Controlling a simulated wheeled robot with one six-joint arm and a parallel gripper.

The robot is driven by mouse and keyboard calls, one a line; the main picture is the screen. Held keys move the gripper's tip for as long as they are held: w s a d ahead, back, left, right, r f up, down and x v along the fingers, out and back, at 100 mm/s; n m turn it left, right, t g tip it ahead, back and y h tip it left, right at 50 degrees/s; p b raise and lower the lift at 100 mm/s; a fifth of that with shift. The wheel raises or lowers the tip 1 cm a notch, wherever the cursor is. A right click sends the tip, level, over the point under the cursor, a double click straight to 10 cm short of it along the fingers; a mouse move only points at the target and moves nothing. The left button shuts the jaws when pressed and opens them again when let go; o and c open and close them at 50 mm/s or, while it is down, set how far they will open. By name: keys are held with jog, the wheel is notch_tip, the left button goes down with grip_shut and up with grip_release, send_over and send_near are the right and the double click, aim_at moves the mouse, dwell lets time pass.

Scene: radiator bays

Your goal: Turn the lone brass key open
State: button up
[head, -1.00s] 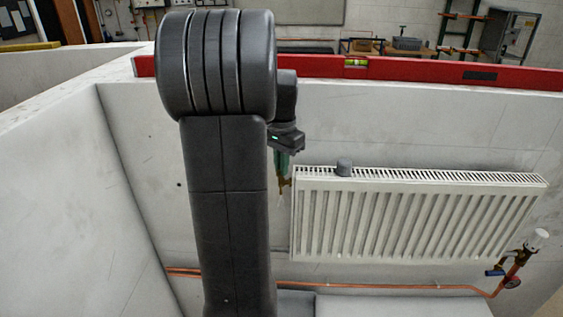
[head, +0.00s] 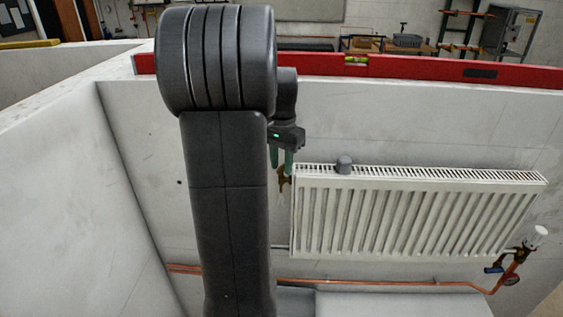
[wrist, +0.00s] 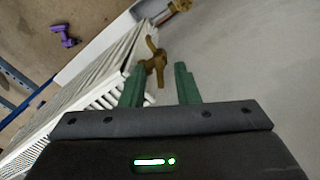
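The brass key (head: 283,181) is at the left end of the white radiator (head: 415,213), near its top. In the wrist view my gripper (wrist: 161,68) is open, with two green fingers apart. The key lies near the left fingertip, in front of the gap. I cannot tell whether they touch. My arm hides the wall left of the key in the head view.
A red level (head: 420,69) lies along the wall top. A purple object (wrist: 64,36) is on the floor.

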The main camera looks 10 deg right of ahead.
aim_at(282, 166)
notch_tip(282, 166, up, 14)
jog(key=shift+b, duration=0.45)
jog(key=shift+f, duration=0.15)
notch_tip(282, 166, down, 14)
jog(key=shift+r+p, duration=0.1)
jog(key=shift+p, duration=0.35)
dwell(0.3)
jog(key=shift+r, duration=0.1)
